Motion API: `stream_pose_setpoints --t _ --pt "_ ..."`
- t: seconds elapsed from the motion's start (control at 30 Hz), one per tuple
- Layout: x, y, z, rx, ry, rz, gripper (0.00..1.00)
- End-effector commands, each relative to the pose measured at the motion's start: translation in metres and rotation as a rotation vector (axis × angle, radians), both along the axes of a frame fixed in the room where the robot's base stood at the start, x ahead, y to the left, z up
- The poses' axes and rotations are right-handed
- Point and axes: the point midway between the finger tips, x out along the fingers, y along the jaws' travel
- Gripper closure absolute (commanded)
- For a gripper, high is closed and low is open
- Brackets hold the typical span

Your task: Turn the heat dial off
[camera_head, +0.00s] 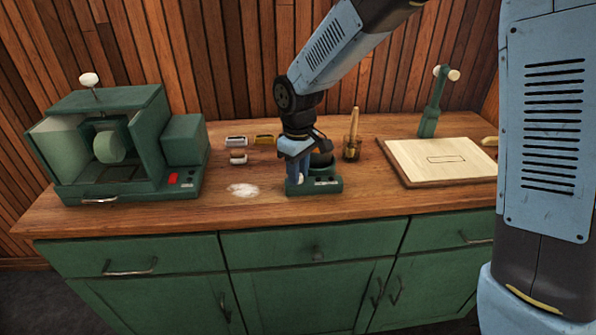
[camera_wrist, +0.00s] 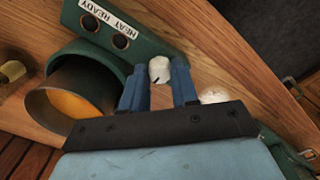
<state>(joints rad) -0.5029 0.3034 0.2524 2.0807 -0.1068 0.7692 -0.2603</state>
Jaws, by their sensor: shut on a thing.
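A small green heater (camera_head: 326,185) stands on the wooden counter with a dark round pot in it. In the wrist view the green heater body (camera_wrist: 150,48) carries a "HEAT READY" label (camera_wrist: 104,16) above two dark round lamps. The pot (camera_wrist: 58,88) holds something amber. The off-white dial (camera_wrist: 160,69) sits on the heater beside the lamps, with a small dark mark near its lower edge. My gripper (camera_wrist: 158,74) has its two blue fingers on either side of the dial, shut on it. In the head view my gripper (camera_head: 298,172) comes down at the heater's left end and hides the dial.
White powder (camera_head: 243,190) lies on the counter left of the heater. Small clamp-like items (camera_head: 237,141) lie behind it. A brush in a brass cup (camera_head: 352,148) stands close on the right. A green machine (camera_head: 120,145) is at left, a pale board (camera_head: 440,160) at right.

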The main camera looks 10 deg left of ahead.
Motion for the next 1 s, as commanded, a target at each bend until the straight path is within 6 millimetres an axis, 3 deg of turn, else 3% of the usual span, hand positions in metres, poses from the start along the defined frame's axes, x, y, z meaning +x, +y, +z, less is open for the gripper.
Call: stream_pose_setpoints --t 0.23,0.27,0.5,0.8,1.0 --pt "0.001 0.000 0.000 0.000 -0.002 -0.001 1.00" --pt "0.001 0.000 0.000 0.000 -0.002 -0.001 0.69" --pt "0.000 0.000 0.000 0.000 -0.001 -0.001 0.46" --pt "0.000 0.000 0.002 0.000 -0.001 -0.001 0.46" --pt "0.001 0.000 0.024 0.002 -0.003 -0.002 0.46"
